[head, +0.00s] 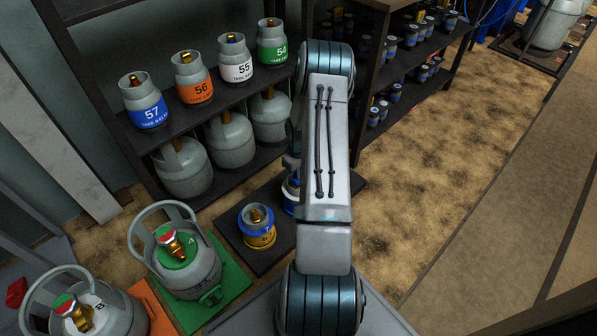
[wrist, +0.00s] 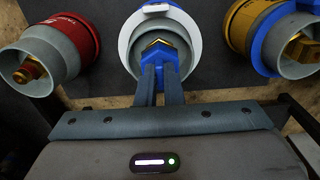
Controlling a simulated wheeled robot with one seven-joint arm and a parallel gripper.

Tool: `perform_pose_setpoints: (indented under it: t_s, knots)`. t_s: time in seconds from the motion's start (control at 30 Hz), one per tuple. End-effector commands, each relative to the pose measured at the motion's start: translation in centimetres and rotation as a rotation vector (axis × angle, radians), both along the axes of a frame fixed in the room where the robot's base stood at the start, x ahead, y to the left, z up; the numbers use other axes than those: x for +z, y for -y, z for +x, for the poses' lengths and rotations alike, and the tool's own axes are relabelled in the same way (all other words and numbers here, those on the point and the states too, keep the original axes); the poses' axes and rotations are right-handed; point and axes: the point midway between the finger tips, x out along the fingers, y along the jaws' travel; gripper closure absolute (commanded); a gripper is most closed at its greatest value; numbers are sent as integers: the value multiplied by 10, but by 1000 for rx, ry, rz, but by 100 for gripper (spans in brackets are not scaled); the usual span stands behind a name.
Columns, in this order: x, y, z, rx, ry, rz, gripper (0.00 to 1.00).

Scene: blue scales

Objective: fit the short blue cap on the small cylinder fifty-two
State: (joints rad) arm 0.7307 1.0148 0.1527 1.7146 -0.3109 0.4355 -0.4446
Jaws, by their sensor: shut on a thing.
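In the wrist view my gripper (wrist: 160,78) is shut on the short blue cap (wrist: 163,57), inside the grey collar of the middle small cylinder (wrist: 130,43). The cap is up against the brass valve (wrist: 157,44); I cannot tell whether it is fully seated. This cylinder has a white ring around the collar, and its number is not readable here, so I cannot confirm it is fifty-two. In the head view my arm hides the gripper and most of this cylinder.
A red small cylinder (wrist: 50,45) stands to the left in the wrist view, and a yellow one with a blue ring (wrist: 270,35) to the right. In the head view, shelves (head: 185,119) with numbered cylinders stand behind, and large grey cylinders (head: 175,255) stand at left front.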

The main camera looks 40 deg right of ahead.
Motion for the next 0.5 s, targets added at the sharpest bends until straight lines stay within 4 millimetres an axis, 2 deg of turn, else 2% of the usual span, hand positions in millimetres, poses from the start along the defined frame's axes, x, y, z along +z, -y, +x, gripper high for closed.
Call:
perform_pose_setpoints:
  t_s: [0.2,0.3,0.33,0.5]
  knots:
    - [-6,0,0,0,0,0,100]
    - [-6,0,0,0,0,0,71]
    - [-6,0,0,0,0,0,68]
    - [-6,0,0,0,-1,1,68]
